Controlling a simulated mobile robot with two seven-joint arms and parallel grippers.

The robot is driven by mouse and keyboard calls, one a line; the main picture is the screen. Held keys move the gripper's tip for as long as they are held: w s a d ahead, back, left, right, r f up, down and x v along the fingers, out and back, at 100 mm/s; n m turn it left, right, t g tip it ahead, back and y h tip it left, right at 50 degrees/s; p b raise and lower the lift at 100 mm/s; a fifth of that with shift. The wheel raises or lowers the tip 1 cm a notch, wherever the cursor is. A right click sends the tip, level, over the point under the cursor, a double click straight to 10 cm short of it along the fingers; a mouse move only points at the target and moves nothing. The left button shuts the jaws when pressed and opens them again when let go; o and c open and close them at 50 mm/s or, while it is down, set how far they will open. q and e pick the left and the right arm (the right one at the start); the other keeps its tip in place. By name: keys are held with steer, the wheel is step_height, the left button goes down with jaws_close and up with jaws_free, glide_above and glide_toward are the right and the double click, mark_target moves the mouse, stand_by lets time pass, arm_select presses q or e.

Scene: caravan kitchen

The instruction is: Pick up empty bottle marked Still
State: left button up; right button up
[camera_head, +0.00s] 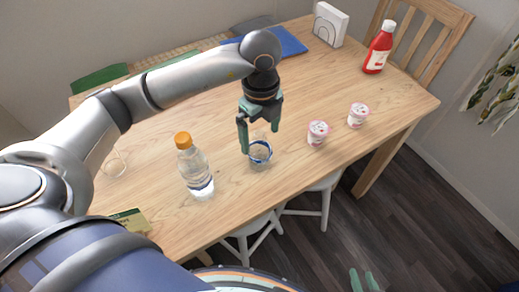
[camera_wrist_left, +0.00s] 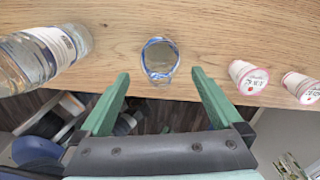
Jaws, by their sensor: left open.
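A clear container with a blue band (camera_head: 260,152) stands on the wooden table, just below my left gripper. It also shows in the left wrist view (camera_wrist_left: 160,60), seen partly from above, beyond the fingertips. No writing can be read on it, and I cannot tell whether it is a bottle or a glass. My left gripper (camera_head: 260,138) is open, its fingers pointing down. My right gripper (camera_head: 363,280) shows only fingertips at the bottom edge.
Two small pink and white cups (camera_head: 318,134) (camera_head: 358,116) stand to the right. A red bottle (camera_head: 378,50) and a napkin holder (camera_head: 328,24) are at the back. A clear glass (camera_head: 114,165) and a yellow-green packet (camera_head: 130,222) are at the left. White stools (camera_head: 325,190) stand below the table.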

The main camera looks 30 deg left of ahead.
mark_target(260, 151)
arm_select(q)
steer(key=shift+a+f, duration=0.1)
steer(key=shift+f, duration=3.4)
steer(key=c, duration=1.3)
steer(key=shift+o, duration=0.2)
steer(key=shift+r, duration=0.1)
